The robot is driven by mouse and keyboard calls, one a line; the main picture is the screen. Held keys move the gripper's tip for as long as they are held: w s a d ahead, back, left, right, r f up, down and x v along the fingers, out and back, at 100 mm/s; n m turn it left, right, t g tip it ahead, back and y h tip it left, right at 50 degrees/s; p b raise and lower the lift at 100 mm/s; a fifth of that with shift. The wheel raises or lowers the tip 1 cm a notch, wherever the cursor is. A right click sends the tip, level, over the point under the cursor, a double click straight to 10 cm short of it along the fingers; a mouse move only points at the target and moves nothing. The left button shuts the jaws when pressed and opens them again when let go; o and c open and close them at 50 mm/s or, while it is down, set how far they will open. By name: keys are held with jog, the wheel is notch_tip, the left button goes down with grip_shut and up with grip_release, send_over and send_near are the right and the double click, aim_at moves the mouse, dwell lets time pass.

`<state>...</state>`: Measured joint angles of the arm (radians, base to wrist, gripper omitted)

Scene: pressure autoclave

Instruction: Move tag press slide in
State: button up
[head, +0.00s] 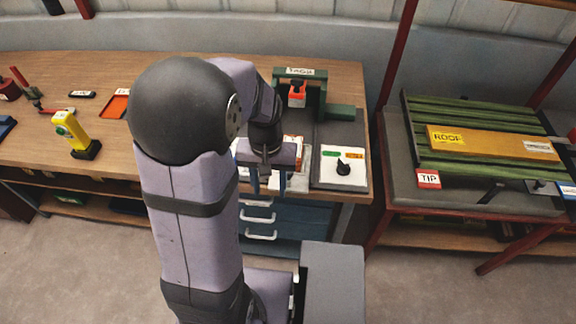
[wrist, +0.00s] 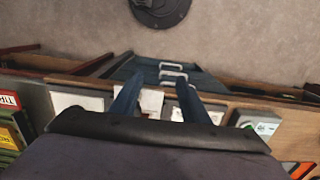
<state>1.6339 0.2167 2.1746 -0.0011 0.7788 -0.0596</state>
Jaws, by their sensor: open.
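The tag press is a dark green frame (head: 338,110) labelled "TAGS" at the back right of the bench in the head view. A dark grey bed runs from the frame toward the bench front. My gripper (head: 267,188) is open, with blue fingers, above the bench's front edge. White and orange parts (head: 300,182) show behind it, partly hidden by my arm; I cannot tell which is the slide. In the wrist view my gripper (wrist: 158,82) has its fingers apart, with a white piece (wrist: 152,102) seen between them.
A white panel (head: 330,178) with a black knob and green and orange labels lies right of my gripper. Blue drawers (head: 262,232) are below the bench front. A yellow handheld device (head: 72,130) and an orange tray (head: 116,105) are at the left. A green slatted rack (head: 470,170) stands right.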

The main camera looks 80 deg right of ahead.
jog(key=s+d+r+n, duration=0.1)
jog(key=d+r+n, duration=0.1)
jog(key=s+d+r+n, duration=0.1)
jog(key=d+r+n, duration=0.1)
jog(key=d, duration=0.1)
jog(key=s+d+r+n, duration=0.2)
jog(key=n, duration=0.1)
jog(key=shift+d+r+h, duration=0.2)
jog(key=shift+r+h, duration=0.1)
jog(key=shift+r, duration=0.1)
jog(key=shift+a+n, duration=0.2)
jog(key=shift+n, duration=0.8)
jog(key=shift+f, duration=0.1)
jog(key=shift+f+p, duration=0.85)
jog(key=shift+f, duration=2.75)
